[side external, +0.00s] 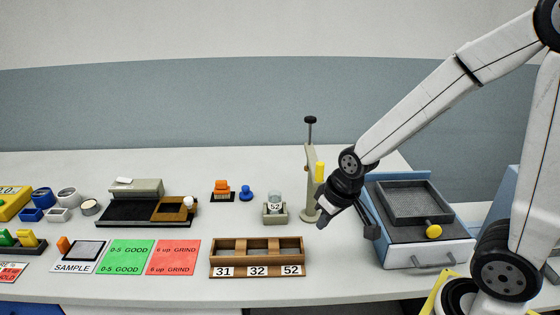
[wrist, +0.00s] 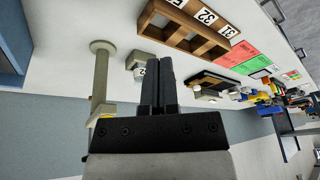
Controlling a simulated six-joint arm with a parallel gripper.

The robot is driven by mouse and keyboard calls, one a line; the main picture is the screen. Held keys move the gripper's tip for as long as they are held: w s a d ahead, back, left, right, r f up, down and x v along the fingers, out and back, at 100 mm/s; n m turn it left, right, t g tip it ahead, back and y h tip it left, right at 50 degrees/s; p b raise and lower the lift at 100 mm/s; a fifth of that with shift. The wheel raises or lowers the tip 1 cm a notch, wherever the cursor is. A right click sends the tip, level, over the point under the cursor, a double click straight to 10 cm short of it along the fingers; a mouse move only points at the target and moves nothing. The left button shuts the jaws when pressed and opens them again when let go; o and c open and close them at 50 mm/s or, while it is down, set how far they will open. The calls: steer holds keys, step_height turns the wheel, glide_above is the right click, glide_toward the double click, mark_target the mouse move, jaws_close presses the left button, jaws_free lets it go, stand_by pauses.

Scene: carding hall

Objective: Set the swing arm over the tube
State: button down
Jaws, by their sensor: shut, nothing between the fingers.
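A beige stand (side external: 311,185) with a round foot, a black knob on top and a yellow grip (side external: 319,172) on its upper part stands right of the tube; I take this upper part for the swing arm. It points toward the camera side, not visibly over the tube. The stand's post (wrist: 101,78) also shows in the wrist view. A clear tube (side external: 275,196) sits in a small grey holder (side external: 275,214) marked 52. My gripper (side external: 322,222) is shut and empty, tilted down in front of the stand; it shows in the wrist view (wrist: 158,60). Contact with the stand cannot be told.
A wooden rack (side external: 257,271) marked 31, 32, 52 lies in front of the holder. A blue machine (side external: 430,250) with a mesh tray and yellow knob stands right. Orange (side external: 221,187) and blue (side external: 246,192) pieces sit left. Green and red cards (side external: 125,257) lie front left.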

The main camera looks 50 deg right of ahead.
steer(key=w+d+r+m+t, duration=0.2)
steer(key=w+d+r, duration=0.15)
steer(key=w, duration=0.35)
steer(key=w+d+r+m+t, duration=0.2)
steer(key=w+d+r, duration=0.15)
steer(key=w, duration=0.35)
steer(key=shift+m+g, duration=0.3)
steer(key=shift+m, duration=0.5)
steer(key=d, duration=0.3)
steer(key=d+r, duration=0.1)
steer(key=d, duration=0.3)
steer(key=w+d, duration=0.1)
steer(key=d, duration=0.3)
steer(key=shift+w+r, duration=0.1)
steer(key=shift+r, duration=0.1)
steer(key=s+d+r+m, duration=0.1)
steer(key=s+d, duration=0.1)
steer(key=d, duration=1.1)
steer(key=shift+s+d+r+y, duration=0.15)
steer(key=shift+d+y, duration=0.15)
steer(key=shift+d, duration=0.05)
steer(key=w+a+f, duration=0.3)
steer(key=w+f, duration=0.5)
steer(key=shift+w+a, duration=0.25)
steer(key=shift+w, duration=0.15)
